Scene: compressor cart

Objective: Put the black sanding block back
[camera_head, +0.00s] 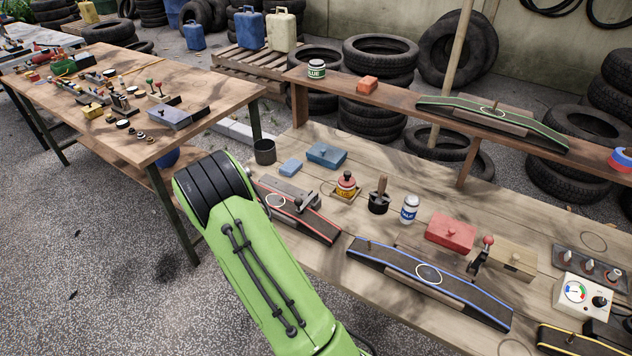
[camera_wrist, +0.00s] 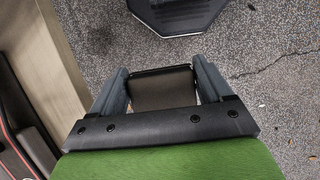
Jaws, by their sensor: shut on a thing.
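In the wrist view my gripper (camera_wrist: 160,68) is shut on the black sanding block (camera_wrist: 162,92), a dark slab between its two grey fingers. The block is held over the gravel floor, off to the side of the bench edge (camera_wrist: 62,45). In the head view the block and my gripper are not visible; only my green arm shows, in front of the bench (camera_head: 335,262). I cannot tell from the frames which spot on the bench or shelf is the block's own.
A red-edged ramp (camera_head: 318,222) and a blue-edged ramp (camera_head: 395,268) lie near the bench's front edge. An orange block (camera_head: 367,86) sits on the raised shelf (camera_head: 410,105).

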